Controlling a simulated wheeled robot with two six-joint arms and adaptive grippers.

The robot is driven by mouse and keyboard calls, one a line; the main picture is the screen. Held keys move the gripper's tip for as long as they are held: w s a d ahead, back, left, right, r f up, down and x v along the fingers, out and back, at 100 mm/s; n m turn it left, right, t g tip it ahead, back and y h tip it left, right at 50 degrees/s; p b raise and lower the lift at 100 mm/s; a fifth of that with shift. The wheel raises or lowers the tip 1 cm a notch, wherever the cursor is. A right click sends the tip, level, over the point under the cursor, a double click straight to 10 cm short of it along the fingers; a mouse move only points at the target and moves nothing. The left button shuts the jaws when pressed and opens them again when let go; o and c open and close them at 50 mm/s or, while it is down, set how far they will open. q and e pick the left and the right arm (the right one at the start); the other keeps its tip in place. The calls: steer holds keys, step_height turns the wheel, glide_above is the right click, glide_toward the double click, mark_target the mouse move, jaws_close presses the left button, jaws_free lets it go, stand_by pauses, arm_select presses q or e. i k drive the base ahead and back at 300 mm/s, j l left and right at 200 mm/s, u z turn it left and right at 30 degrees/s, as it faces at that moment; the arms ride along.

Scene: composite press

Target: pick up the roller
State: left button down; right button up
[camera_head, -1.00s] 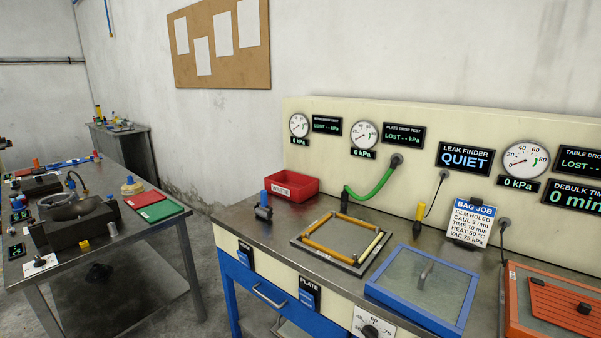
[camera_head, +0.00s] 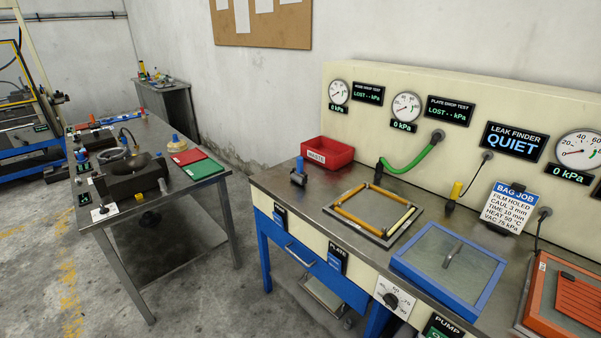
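The likely roller (camera_head: 299,173) is a small dark cylinder with an upright blue handle. It stands on the left part of the steel press bench (camera_head: 277,191), in front of the red waste bin (camera_head: 327,153) and left of the plate with the yellow-orange edging (camera_head: 378,213). Nothing touches it that I can see. Neither of my grippers shows in the head view.
A blue-framed glass panel (camera_head: 448,263) and an orange tray (camera_head: 575,297) lie to the right on the bench. A green hose (camera_head: 408,163) runs behind. A second steel table (camera_head: 98,187) with several items stands at left. Floor (camera_head: 215,268) between the tables is clear.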

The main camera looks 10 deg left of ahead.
mark_target(300, 180)
steer(key=i+j+z, duration=0.25)
steer(key=z, duration=0.25)
steer(key=i+j+z, duration=0.15)
steer(key=j+z, duration=0.35)
steer(key=l, duration=0.1)
